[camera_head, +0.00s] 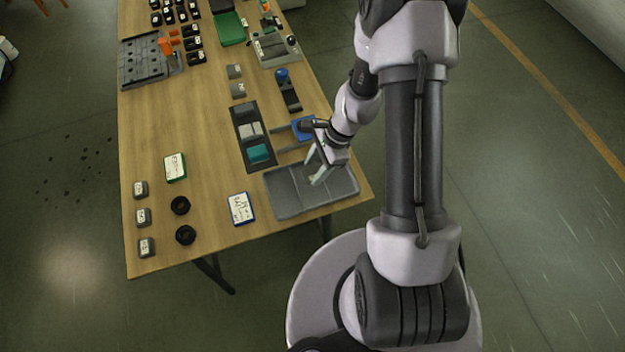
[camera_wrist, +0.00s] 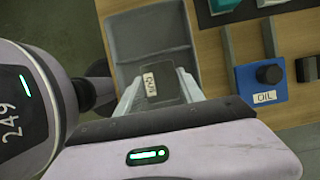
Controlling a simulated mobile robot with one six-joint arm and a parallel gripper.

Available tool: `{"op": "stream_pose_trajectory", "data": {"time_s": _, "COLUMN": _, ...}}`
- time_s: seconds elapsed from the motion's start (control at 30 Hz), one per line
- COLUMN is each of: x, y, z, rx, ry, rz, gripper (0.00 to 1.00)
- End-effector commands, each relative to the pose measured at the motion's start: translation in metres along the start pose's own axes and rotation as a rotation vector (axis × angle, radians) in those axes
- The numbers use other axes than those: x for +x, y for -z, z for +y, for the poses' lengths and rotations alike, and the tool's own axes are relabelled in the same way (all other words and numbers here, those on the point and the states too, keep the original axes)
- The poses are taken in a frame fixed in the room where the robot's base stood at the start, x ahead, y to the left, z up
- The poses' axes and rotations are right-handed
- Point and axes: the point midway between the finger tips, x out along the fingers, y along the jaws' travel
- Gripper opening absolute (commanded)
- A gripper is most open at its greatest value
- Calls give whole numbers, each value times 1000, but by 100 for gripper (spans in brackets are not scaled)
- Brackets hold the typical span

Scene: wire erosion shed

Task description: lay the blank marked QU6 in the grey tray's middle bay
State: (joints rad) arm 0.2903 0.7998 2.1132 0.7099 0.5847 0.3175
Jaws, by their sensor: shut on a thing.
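The grey tray (camera_head: 285,205) lies at the table's near right corner, split into bays by low ridges. In the wrist view the tray (camera_wrist: 150,30) shows a bare bay beyond my gripper. My gripper (camera_head: 316,177) is over the tray, around its middle to right part. In the wrist view my gripper (camera_wrist: 160,92) is shut on a dark grey blank (camera_wrist: 168,84). The blank's white label is turned sideways and small; it looks like QU6. I cannot tell whether the blank touches the tray floor. My gripper largely hides it in the head view.
A blue block marked OIL (camera_wrist: 262,82) stands beside the tray. A dark rack (camera_head: 240,133) with grey and teal pieces lies behind it. A white card with a blue edge (camera_head: 241,208) is left of the tray. Several small labelled grey blocks (camera_head: 143,216) stand at the left edge.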

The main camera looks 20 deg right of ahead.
Motion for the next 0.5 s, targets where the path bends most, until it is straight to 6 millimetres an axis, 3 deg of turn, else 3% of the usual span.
{"op": "stream_pose_trajectory", "data": {"time_s": 0.13, "x": 10, "y": -8, "z": 10, "rx": -1, "ry": -1, "rz": 0, "gripper": 0}}
{"op": "stream_pose_trajectory", "data": {"time_s": 0.3, "x": 40, "y": 6, "z": 9, "rx": -1, "ry": -1, "rz": 0, "gripper": 0}}
{"op": "stream_pose_trajectory", "data": {"time_s": 0.5, "x": 36, "y": 4, "z": 8, "rx": -2, "ry": 0, "rz": 0, "gripper": 0}}
